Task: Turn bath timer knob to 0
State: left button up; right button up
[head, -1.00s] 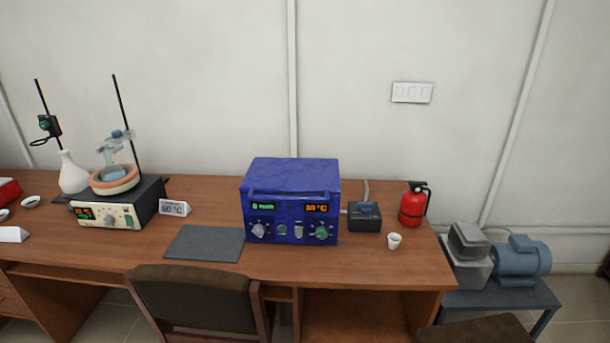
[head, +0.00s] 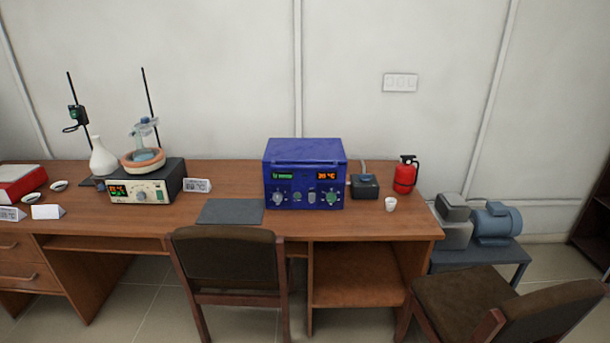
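The blue bath unit (head: 305,174) stands on the wooden desk, right of its middle. Its front has a green display (head: 282,177) at left and an orange-red display (head: 327,175) at right; the digits are too small to read surely. Below them are a grey-white knob (head: 278,198) at left, small controls in the middle, and a green knob (head: 331,198) at right. I cannot tell which knob is the timer or where it points. Neither of my grippers is in view.
A brown chair (head: 228,261) stands at the desk front, left of the blue unit. Another chair (head: 465,300) is at lower right. A dark mat (head: 230,211), black box (head: 364,186), white cup (head: 390,204) and red extinguisher (head: 405,175) are near the unit. A hotplate setup (head: 146,185) is at left.

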aim_at(277, 197)
jog(key=i+l+u, duration=0.3)
jog(key=i+l, duration=0.15)
jog(key=i, duration=0.15)
jog(key=i+l+u, duration=0.3)
jog(key=i+l, duration=0.25)
